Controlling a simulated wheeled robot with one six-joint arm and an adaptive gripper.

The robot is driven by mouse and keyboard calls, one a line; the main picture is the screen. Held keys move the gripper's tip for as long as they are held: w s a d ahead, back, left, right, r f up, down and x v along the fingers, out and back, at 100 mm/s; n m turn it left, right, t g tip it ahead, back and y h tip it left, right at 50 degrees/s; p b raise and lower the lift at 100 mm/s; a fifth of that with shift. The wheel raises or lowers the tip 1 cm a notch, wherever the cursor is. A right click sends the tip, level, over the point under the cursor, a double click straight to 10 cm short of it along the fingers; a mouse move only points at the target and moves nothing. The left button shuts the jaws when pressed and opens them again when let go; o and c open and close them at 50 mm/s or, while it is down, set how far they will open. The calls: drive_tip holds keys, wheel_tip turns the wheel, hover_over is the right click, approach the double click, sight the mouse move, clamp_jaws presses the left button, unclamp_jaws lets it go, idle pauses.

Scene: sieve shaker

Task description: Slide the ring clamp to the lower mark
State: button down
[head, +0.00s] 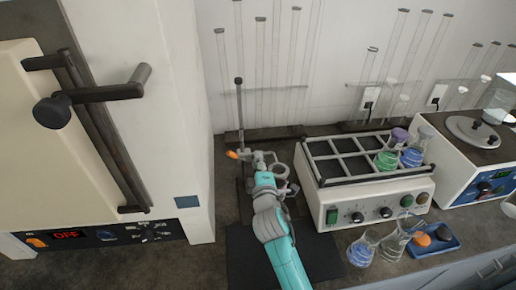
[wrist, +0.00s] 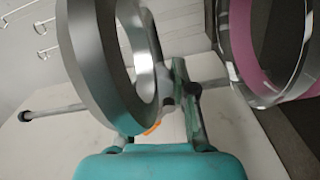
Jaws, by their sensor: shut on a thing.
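The ring clamp (head: 280,171) is a grey metal ring on an arm with an orange knob (head: 232,154). It sits low on the upright rod (head: 240,112) of a stand. In the wrist view its ring (wrist: 103,65) looms large at the left, and the rod (wrist: 60,110) runs sideways behind it. My gripper (head: 264,178), teal and grey, reaches the clamp from the front. In the wrist view its fingers (wrist: 181,95) are shut on the clamp beside the ring. The contact is partly hidden. I cannot make out any mark on the rod.
A shaker with a rack of flasks (head: 365,190) stands close at the right. A white oven (head: 110,120) with a protruding handle is at the left. A pink-rimmed clear round part (wrist: 245,50) shows at the right of the wrist view. Loose flasks (head: 361,250) stand front right.

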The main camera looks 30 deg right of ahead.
drive_tip(key=shift+f, duration=0.35)
drive_tip(key=c, duration=0.9)
unclamp_jaws()
drive_tip(key=shift+s, duration=0.1)
drive_tip(key=v, duration=1.1)
drive_tip(key=shift+s+a+r, duration=0.1)
drive_tip(key=shift+s+a, duration=0.05)
drive_tip(key=shift+s, duration=0.2)
